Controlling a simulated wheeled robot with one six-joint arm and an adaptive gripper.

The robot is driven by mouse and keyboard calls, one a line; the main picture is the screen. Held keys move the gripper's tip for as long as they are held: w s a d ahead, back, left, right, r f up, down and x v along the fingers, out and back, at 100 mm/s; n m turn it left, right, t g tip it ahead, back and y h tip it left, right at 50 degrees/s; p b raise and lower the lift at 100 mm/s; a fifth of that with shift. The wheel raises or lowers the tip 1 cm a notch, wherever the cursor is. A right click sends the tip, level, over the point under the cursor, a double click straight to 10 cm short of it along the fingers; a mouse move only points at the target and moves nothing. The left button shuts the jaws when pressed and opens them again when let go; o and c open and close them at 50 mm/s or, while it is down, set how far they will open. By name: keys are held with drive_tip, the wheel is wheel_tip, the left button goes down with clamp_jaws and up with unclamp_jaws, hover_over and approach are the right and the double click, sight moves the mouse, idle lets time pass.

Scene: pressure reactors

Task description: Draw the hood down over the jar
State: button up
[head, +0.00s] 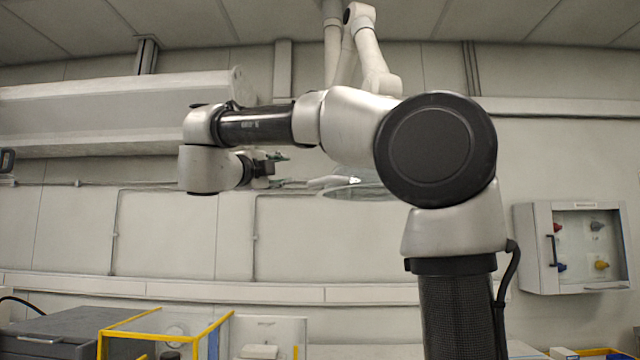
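The hood (362,190) is a clear, shallow dome with a round rim, hanging high in front of the back wall on a jointed white ceiling arm (371,62). My arm's elbow covers its right part. A pale handle (328,182) juts left from it. My gripper (284,170) is left of the hood at about handle height, pointing right. Its fingers look apart and empty, with the lower one near the handle's left end; contact cannot be told. I cannot make out the jar for certain; a dark round top (170,355) shows at the bottom edge.
A yellow-edged clear enclosure (165,324) stands at lower left, beside a dark grey case (62,328). A white panel (268,330) is right of it. A wall cabinet (572,247) with coloured knobs hangs at right. Air below the hood looks clear.

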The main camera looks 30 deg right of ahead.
sight(317, 182)
drive_tip(key=s+d+f+m+g, duration=0.2)
drive_tip(key=s+f+m+g, duration=0.15)
drive_tip(key=s+g, duration=0.25)
drive_tip(key=shift+m, duration=0.25)
drive_tip(key=x, duration=0.5)
drive_tip(key=r+x, duration=0.1)
drive_tip(key=x, duration=0.2)
drive_tip(key=shift+s, duration=0.15)
clamp_jaws()
